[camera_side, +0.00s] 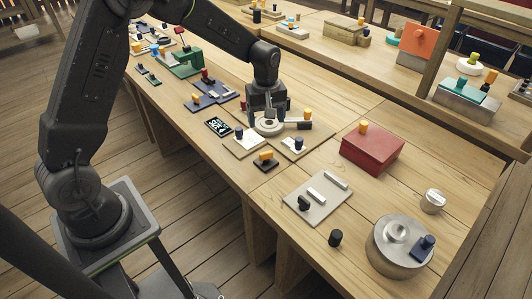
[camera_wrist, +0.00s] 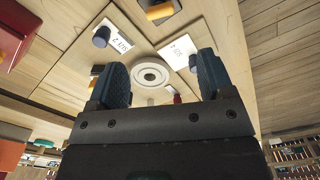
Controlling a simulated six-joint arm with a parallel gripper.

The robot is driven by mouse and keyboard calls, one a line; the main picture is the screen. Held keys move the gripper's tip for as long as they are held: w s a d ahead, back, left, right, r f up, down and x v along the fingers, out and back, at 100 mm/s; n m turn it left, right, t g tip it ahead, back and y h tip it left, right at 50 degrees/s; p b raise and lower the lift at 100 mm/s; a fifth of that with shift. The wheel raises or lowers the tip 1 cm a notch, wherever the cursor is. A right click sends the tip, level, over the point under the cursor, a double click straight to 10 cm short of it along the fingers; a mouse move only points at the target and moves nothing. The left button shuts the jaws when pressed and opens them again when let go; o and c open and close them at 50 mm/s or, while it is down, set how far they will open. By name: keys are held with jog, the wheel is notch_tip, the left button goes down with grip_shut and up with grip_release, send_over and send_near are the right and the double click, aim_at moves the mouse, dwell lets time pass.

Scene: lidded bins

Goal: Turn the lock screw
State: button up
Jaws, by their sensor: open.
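A round pale grey disc (camera_side: 268,127) lies on a beige board beneath my gripper (camera_side: 267,113). In the wrist view the disc (camera_wrist: 150,75) has a raised ring and a small dark centre, and it lies between my two open fingers (camera_wrist: 161,65) in the picture. The fingers hold nothing. Contact between fingers and disc cannot be told. White plates flank the disc: one plate (camera_wrist: 119,42) carries printed letters and a dark blue knob (camera_wrist: 101,37), and the other plate (camera_wrist: 179,52) stands opposite. No part is clearly recognisable as the lock screw.
A black block with an orange knob (camera_side: 265,158) sits in front. A dark display (camera_side: 217,125) is on the left. A red box (camera_side: 372,150), a grey plate with handles (camera_side: 318,198) and a round metal container (camera_side: 399,247) stand to the right. Bare wood separates them.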

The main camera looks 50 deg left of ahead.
aim_at(266, 152)
jog(key=shift+n, duration=0.5)
notch_tip(266, 152, down, 14)
jog(key=shift+r, duration=0.1)
jog(key=shift+c, duration=0.4)
jog(key=c, duration=0.8)
jog(key=shift+c, duration=0.2)
